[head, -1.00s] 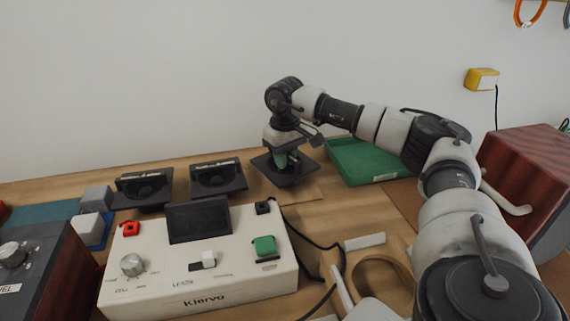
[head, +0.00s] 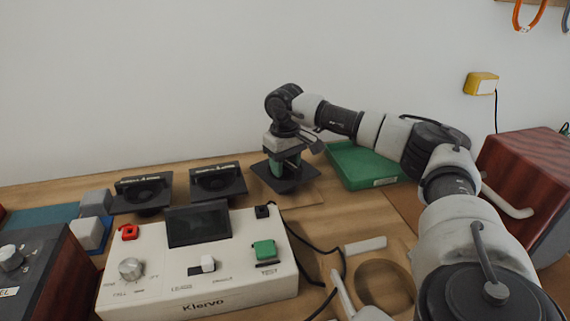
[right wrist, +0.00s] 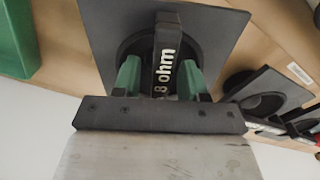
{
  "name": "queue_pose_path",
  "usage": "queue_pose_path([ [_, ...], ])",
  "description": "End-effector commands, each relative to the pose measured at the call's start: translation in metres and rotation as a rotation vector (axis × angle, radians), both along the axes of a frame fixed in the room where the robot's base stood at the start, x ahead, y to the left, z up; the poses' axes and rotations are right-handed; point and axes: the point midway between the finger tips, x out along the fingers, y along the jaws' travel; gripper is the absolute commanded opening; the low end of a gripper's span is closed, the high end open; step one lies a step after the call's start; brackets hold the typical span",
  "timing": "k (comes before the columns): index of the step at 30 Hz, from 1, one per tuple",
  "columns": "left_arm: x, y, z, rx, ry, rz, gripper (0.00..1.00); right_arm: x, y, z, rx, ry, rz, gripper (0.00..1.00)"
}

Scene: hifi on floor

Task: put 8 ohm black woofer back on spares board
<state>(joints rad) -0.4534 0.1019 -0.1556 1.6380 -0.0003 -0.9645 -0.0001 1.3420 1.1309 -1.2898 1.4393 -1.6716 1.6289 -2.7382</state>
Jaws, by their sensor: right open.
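The 8 ohm black woofer (head: 296,184) has a square black plate and appears to lie flat on a lighter board (head: 308,196) at the back of the bench. In the right wrist view the woofer (right wrist: 100,22) shows a black handle bar lettered "8 ohm" in white. My right gripper (head: 287,170) is directly above the woofer, with its green fingertips low around the handle. In the right wrist view the right gripper (right wrist: 163,82) is open, one finger on each side of the bar. My left gripper is not in view.
Two similar black woofers (head: 218,183) (head: 142,194) stand to the left. A green tray (head: 362,164) is close on the right. A white tester box (head: 205,285) with a black cable is in front. A dark red wooden cabinet (head: 530,170) stands at far right.

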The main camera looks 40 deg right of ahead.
Motion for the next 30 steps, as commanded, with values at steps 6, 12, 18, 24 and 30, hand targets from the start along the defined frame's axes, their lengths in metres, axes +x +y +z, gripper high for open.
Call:
queue_pose_path([
  [6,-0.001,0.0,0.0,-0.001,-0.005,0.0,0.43,0.001,0.0,0.014,0.0,-0.002,0.0,0.42],
  [12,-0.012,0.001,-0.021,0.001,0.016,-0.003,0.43,0.001,0.0,0.056,0.0,-0.005,0.001,0.42],
  [18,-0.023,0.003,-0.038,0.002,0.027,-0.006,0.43,0.001,0.0,0.096,0.001,-0.003,0.001,0.42],
  [24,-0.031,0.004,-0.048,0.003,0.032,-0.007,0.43,0.001,0.0,0.119,0.0,-0.002,0.001,0.42],
  [30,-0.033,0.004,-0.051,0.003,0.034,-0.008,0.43,0.0,0.0,0.123,0.0,0.0,0.001,0.42],
])
